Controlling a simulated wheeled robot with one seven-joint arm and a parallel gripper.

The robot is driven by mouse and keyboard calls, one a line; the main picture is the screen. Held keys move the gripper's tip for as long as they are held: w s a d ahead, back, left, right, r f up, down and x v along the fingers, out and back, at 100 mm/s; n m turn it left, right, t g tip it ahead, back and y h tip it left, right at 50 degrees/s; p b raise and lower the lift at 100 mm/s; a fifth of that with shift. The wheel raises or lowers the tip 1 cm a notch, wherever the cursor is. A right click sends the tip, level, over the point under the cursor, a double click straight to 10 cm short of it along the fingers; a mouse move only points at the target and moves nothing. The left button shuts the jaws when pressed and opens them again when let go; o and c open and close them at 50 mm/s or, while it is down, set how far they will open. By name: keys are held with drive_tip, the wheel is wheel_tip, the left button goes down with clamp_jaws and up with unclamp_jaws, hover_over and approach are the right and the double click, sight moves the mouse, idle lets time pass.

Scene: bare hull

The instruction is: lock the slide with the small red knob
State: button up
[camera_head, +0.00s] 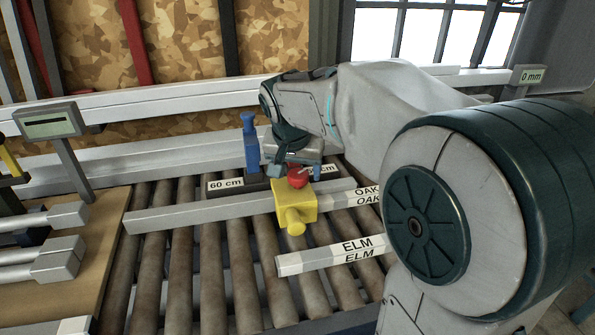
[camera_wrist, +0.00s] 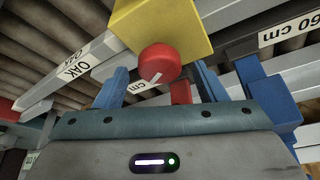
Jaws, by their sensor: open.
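The small red knob (camera_head: 297,177) sits on the yellow slide block (camera_head: 294,206), which rides on the grey rail (camera_head: 190,209) over the rollers. In the wrist view the red knob (camera_wrist: 160,63) shows in front of the yellow block (camera_wrist: 160,22). My gripper (camera_head: 296,168) is open, pointing down just behind the knob in the head view. In the wrist view its two blue fingers (camera_wrist: 161,84) stand left and right, with the knob beyond and between them. I see no contact with the knob. Whether the slide is locked cannot be told.
A blue upright piece (camera_head: 250,143) stands left of my gripper by the "60 cm" label (camera_head: 226,184). Bars labelled OAK (camera_head: 345,199) and ELM (camera_head: 330,255) lie on the rollers. A display (camera_head: 48,121) stands left; another reads "0 mm" (camera_head: 530,76). Rollers (camera_head: 190,270) at front left are clear.

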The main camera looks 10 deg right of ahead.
drive_tip(key=shift+w+f, duration=0.1)
drive_tip(key=shift+f, duration=0.2)
drive_tip(key=c, duration=1)
drive_tip(key=shift+m, duration=0.3)
drive_tip(key=shift+w+a+m+g+h+b, duration=0.1)
drive_tip(key=shift+m+g+h+b, duration=0.25)
drive_tip(key=shift+m, duration=0.95)
drive_tip(key=shift+m+g+h+b, duration=0.1)
drive_tip(key=shift+m+g+h, duration=0.35)
drive_tip(key=shift+m, duration=0.85)
